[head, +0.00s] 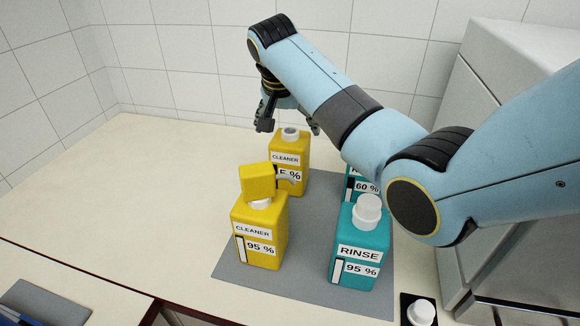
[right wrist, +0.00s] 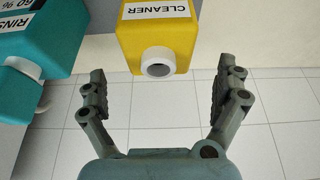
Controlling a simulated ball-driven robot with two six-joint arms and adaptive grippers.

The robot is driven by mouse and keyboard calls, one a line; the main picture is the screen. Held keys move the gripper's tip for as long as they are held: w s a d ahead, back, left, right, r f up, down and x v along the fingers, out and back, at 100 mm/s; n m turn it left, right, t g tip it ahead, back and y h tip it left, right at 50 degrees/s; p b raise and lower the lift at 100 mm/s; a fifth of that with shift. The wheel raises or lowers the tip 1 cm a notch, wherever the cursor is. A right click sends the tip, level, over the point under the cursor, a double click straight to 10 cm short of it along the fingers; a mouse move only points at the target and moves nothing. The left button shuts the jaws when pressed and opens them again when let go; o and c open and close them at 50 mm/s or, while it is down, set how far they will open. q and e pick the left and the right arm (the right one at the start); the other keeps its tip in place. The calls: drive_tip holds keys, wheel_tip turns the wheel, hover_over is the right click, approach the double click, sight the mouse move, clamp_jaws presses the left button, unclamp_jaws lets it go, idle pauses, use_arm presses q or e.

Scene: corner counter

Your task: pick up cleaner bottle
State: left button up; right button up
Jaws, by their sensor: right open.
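Two yellow cleaner bottles stand on a grey mat (head: 308,288). The front cleaner bottle (head: 262,236) reads 95 % and has a yellow block-like cap (head: 257,181) on top. The back cleaner bottle (head: 291,155) has an open white-grey neck; its label number is partly hidden by the yellow cap. In the right wrist view this cleaner bottle (right wrist: 158,33) shows its open mouth between the fingers' lines, apart from them. My right gripper (head: 287,124) is open and empty, just above and behind the back bottle's neck; it also shows in the right wrist view (right wrist: 166,95). My left gripper is not in view.
A teal rinse bottle (head: 357,243) reading 95 % stands at the mat's right front. Another teal bottle (head: 357,184) reading 60 % is behind it, partly hidden by my right arm. A grey cabinet (head: 480,90) stands right.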

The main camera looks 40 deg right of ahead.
drive_tip(key=x, duration=0.3)
drive_tip(key=shift+d+f, duration=0.1)
drive_tip(key=shift+f, duration=0.25)
drive_tip(key=c, duration=1.6)
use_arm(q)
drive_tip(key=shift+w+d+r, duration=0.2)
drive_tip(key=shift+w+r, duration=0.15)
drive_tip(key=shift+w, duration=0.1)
use_arm(e)
drive_tip(key=shift+r, duration=0.1)
